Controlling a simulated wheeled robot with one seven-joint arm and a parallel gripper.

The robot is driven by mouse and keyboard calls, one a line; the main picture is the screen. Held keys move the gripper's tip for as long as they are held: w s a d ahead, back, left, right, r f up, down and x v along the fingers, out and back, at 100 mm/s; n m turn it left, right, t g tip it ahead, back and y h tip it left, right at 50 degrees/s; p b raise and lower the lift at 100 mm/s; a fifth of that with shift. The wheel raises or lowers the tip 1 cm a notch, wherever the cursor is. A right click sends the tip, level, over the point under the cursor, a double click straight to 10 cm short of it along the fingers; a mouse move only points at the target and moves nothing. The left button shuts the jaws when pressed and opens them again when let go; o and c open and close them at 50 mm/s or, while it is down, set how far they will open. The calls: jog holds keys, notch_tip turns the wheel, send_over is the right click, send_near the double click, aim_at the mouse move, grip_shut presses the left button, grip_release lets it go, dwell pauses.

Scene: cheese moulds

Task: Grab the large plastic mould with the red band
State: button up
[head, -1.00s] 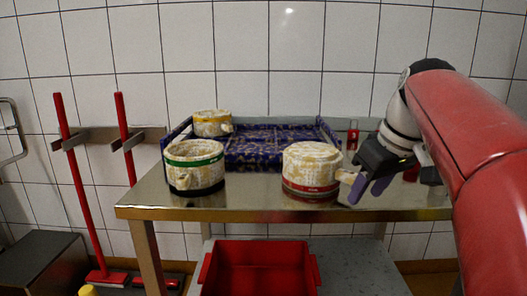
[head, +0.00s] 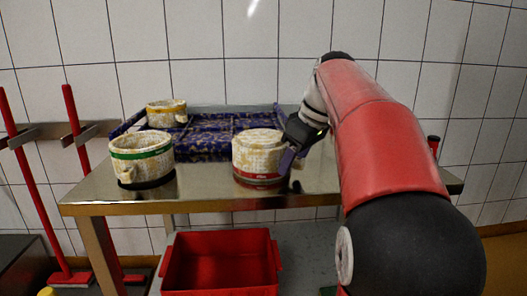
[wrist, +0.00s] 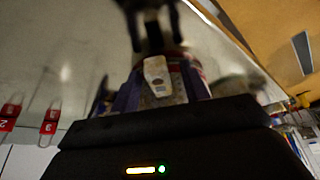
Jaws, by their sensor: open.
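The large mould with the red band (head: 257,150) is a cream, mottled round tub with a lid-like top. It stands upright on the steel table (head: 215,198), right of the table's middle. My gripper (head: 290,160) is at its right side, with purple fingers pointing down. In the wrist view, the mould's pale handle (wrist: 157,72) lies between the open purple fingers, and part of the red band shows behind it. I cannot tell whether the fingers touch the handle.
A green-banded mould (head: 142,148) stands at the table's left front. A yellow-banded mould (head: 166,108) sits at the back left, by a blue patterned tray (head: 213,122). A red crate (head: 220,236) is below the table. Red-handled tools (head: 32,185) lean at the left.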

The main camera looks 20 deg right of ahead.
jog(key=shift+f, duration=0.1)
jog(key=shift+c, duration=0.2)
grip_shut()
